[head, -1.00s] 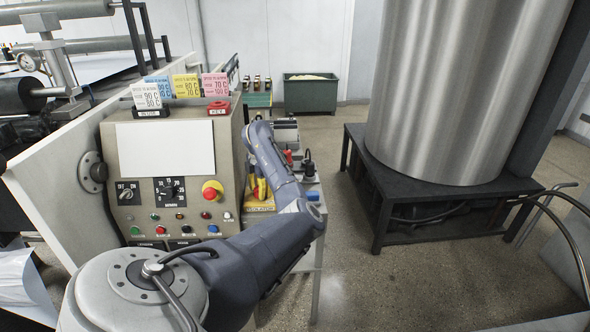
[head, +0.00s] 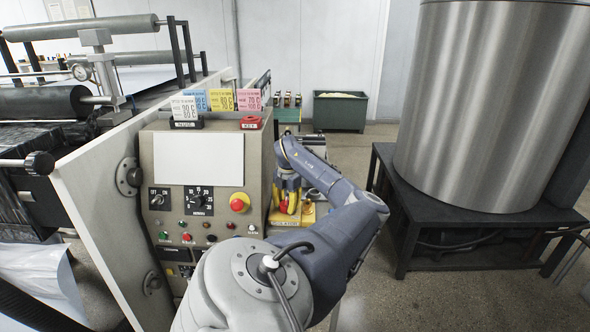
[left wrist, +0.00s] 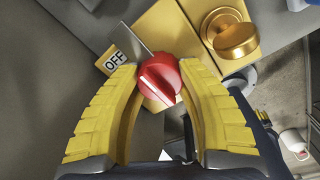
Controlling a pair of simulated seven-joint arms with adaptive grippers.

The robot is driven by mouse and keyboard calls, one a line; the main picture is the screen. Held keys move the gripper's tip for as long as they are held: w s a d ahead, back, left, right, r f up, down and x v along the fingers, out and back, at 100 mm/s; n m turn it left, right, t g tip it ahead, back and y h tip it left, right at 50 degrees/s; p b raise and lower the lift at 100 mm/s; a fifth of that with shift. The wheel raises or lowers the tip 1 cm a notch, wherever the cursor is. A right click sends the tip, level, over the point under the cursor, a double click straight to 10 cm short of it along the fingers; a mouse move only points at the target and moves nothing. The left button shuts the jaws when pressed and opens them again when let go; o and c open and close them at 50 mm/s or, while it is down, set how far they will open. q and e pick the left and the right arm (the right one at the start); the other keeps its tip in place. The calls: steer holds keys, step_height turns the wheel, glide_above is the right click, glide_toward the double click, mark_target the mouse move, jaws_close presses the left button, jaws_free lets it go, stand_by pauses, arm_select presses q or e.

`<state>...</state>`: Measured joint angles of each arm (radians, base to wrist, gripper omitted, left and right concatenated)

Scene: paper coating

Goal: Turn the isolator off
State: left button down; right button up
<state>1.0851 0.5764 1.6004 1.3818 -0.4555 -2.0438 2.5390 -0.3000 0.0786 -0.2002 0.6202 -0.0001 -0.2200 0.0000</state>
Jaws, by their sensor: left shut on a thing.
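The isolator is a yellow panel (head: 297,216) on the right side of the control cabinet. In the left wrist view its red rotary knob (left wrist: 159,80) sits between the fingertips of my left gripper (left wrist: 160,85), whose yellow ribbed fingers are shut on it. An OFF label (left wrist: 113,61) lies just left of the knob, beside a grey plate (left wrist: 130,42). In the head view my left gripper (head: 290,202) is at the panel, and its fingers partly hide the knob. My right gripper is not in view.
A brass-coloured round knob (left wrist: 230,35) stands right of the red knob. The control cabinet (head: 165,150) carries an emergency stop (head: 239,202) and several buttons. A large steel tank (head: 480,100) on a black stand (head: 420,215) stands to the right, with open floor between.

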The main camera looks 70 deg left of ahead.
mark_target(288, 204)
arm_select(q)
steer(key=shift+d+f, duration=0.1)
steer(key=shift+d, duration=0.05)
steer(key=c, duration=0.7)
jaws_free()
steer(key=shift+w+d+r, duration=0.1)
steer(key=shift+w+r, duration=0.05)
steer(key=shift+r, duration=2.9)
steer(key=shift+w+d+r, duration=0.1)
steer(key=shift+r, duration=2.95)
